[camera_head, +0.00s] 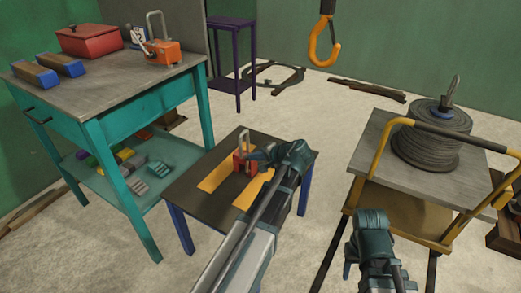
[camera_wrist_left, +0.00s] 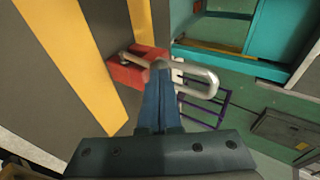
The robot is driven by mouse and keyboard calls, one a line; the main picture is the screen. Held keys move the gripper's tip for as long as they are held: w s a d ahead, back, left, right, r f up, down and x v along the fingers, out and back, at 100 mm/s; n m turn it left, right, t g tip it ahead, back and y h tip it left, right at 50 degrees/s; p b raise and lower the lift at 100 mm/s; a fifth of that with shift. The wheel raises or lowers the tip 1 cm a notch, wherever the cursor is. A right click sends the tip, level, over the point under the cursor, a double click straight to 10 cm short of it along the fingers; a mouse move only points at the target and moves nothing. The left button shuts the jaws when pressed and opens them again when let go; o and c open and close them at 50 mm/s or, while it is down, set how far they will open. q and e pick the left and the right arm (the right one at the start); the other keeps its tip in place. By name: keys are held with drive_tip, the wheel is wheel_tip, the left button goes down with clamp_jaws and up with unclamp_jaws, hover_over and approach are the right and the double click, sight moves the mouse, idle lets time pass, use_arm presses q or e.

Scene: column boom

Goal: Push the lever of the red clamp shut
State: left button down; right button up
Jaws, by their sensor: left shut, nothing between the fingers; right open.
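The red clamp (camera_head: 239,164) sits on a low dark table (camera_head: 205,205) with yellow stripes. Its metal U-shaped lever (camera_head: 243,141) stands up from the body in the head view. My left gripper (camera_head: 252,163) is shut and empty, right beside the clamp, and hides part of it. In the left wrist view its closed blue fingers (camera_wrist_left: 160,75) overlap the metal loop of the lever (camera_wrist_left: 205,80), with the red body (camera_wrist_left: 130,72) behind; contact cannot be told. My right gripper (camera_head: 350,258) is open and empty, low in the head view, away from the clamp.
A teal workbench (camera_head: 100,100) at left holds an orange clamp (camera_head: 162,52), a red box (camera_head: 88,41) and blue-ended blocks. A yellow-railed cart (camera_head: 380,165) with a cable spool (camera_head: 432,145) stands right. A yellow hook (camera_head: 325,42) hangs at the back. Floor between table and cart is clear.

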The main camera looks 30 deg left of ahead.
sight(247, 157)
use_arm(q)
drive_tip(key=a+r+h+p, duration=0.1)
drive_tip(key=p, duration=0.1)
drive_tip(key=a+r+h+p, duration=0.1)
drive_tip(key=a+p, duration=0.1)
drive_tip(key=shift+w+a+g+h, duration=0.1)
drive_tip(key=shift+w+g+h, duration=0.05)
drive_tip(key=shift+g+h, duration=0.2)
drive_tip(key=a+h+p, duration=0.1)
drive_tip(key=a+h, duration=0.1)
drive_tip(key=a+f+h+p, duration=0.1)
drive_tip(key=a+h+p, duration=0.1)
drive_tip(key=shift+w+f+n, duration=0.1)
drive_tip(key=shift+w+n, duration=0.05)
drive_tip(key=shift+n, duration=0.25)
use_arm(e)
wheel_tip(247, 157, up, 9)
use_arm(q)
drive_tip(key=shift+r+p, duration=0.8)
drive_tip(key=shift+p, duration=0.15)
use_arm(e)
drive_tip(key=shift+r, duration=0.75)
